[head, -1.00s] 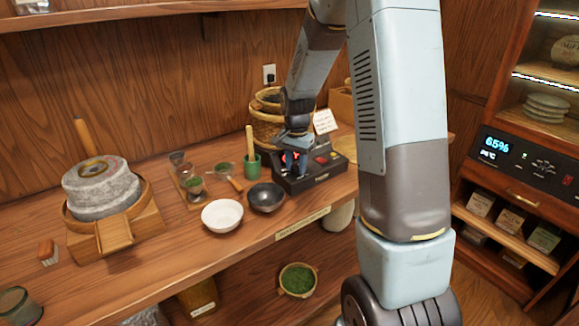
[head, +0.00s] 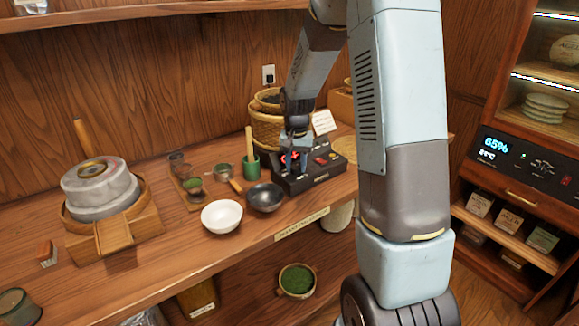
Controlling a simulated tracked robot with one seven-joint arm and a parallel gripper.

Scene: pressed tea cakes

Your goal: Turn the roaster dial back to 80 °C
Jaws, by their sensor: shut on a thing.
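The roaster (head: 318,180) is a low black box at the right part of the wooden counter. Its top has a red glowing display and a red switch (head: 333,155). My gripper (head: 296,168) points down onto the left part of the roaster's top, with its fingers shut on the dial. The dial itself is hidden by my fingers at this size. I cannot read the roaster's number or the dial's setting.
A white bowl (head: 222,216), a black bowl (head: 265,197) and a green cup (head: 251,166) stand left of the roaster. A basket (head: 266,131) and a small card (head: 323,122) are behind it. A stone mill (head: 100,190) stands at the far left.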

